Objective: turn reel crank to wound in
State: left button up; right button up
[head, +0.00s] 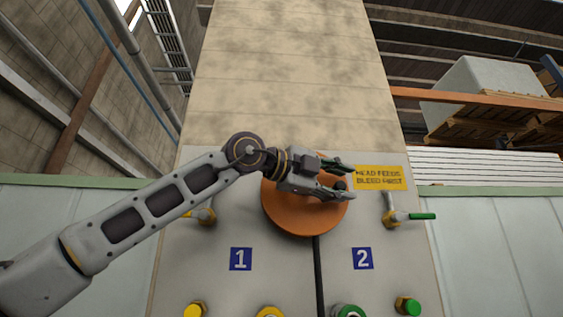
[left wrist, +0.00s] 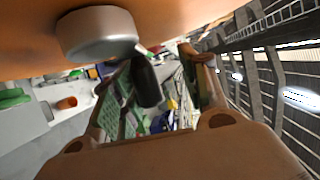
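The orange reel (head: 300,222) is a round disc mounted on the pale panel, partly covered by my left arm and gripper. My left gripper (head: 347,181) is in front of the reel's upper right part, with its fingers pointing right. A dark crank knob (head: 339,185) shows between the fingers. In the left wrist view, the black crank handle (left wrist: 146,80) stands between the two open fingers, closer to the left one, with a gap to the right one. The grey hub (left wrist: 97,33) and the orange reel face (left wrist: 210,12) fill the top there. My right gripper is not in view.
A black hose (head: 318,275) hangs from the reel. A tap with a green lever (head: 422,216) is at right, another tap (head: 205,215) at left, close to my arm. A yellow sign (head: 381,178) is right of the gripper. Coloured fittings (head: 348,310) line the bottom.

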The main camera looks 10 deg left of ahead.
pick_arm(q)
jog(key=shift+s+a+r, duration=0.1)
jog(key=shift+s+a, duration=0.2)
jog(key=shift+s, duration=0.25)
jog(key=shift+s+a+b, duration=0.15)
jog(key=shift+a+b, duration=0.4)
jog(key=shift+a, duration=0.05)
jog(key=b+v, duration=0.3)
jog(key=v, duration=0.8)
jog(key=shift+s, duration=0.25)
jog(key=shift+a, duration=0.1)
